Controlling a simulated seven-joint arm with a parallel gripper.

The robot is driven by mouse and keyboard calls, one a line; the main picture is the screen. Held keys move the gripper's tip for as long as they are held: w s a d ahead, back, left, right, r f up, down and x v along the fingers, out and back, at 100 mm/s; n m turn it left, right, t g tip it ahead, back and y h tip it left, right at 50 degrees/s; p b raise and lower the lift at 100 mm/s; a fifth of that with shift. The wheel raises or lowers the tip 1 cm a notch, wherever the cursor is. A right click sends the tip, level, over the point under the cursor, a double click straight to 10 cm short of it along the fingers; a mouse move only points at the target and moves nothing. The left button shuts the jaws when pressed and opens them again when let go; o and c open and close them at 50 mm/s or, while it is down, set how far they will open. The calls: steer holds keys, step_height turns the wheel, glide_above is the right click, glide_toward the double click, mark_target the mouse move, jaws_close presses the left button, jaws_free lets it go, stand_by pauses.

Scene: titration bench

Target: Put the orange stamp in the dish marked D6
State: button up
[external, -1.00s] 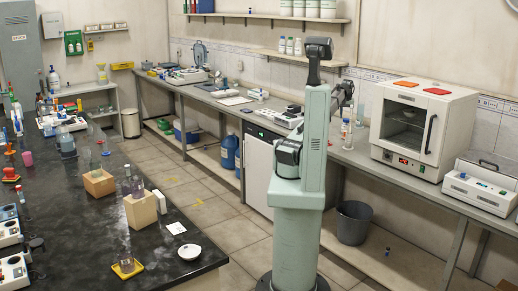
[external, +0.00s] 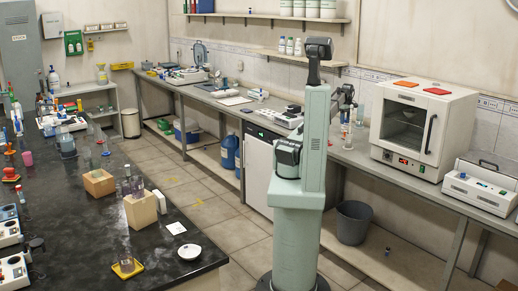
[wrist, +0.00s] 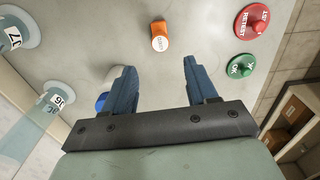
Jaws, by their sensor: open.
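The orange stamp (wrist: 160,37) stands on the pale bench top in the wrist view, with a pale label on its side. My gripper (wrist: 160,65) is open and empty. Its two blue fingers point toward the stamp, which lies beyond the fingertips and roughly between their lines. In the external view, my gripper end is small and partly behind my arm, over the back bench. A white dish (external: 189,252) sits on the dark bench beside a small white card (external: 176,228); its marking is too small to read. I cannot identify D6.
A blue object (wrist: 102,101) is partly hidden by the left finger. Clear round vessels with number labels (wrist: 14,38) stand at left.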

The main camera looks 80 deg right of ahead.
step_height(320, 180, down, 5)
steer(key=shift+f, duration=0.2)
steer(key=shift+a+f, duration=0.15)
steer(key=shift+f, duration=2.5)
steer(key=shift+c, duration=0.4)
jaws_close()
steer(key=shift+r, duration=0.2)
step_height(320, 180, up, 10)
steer(key=shift+f, duration=0.15)
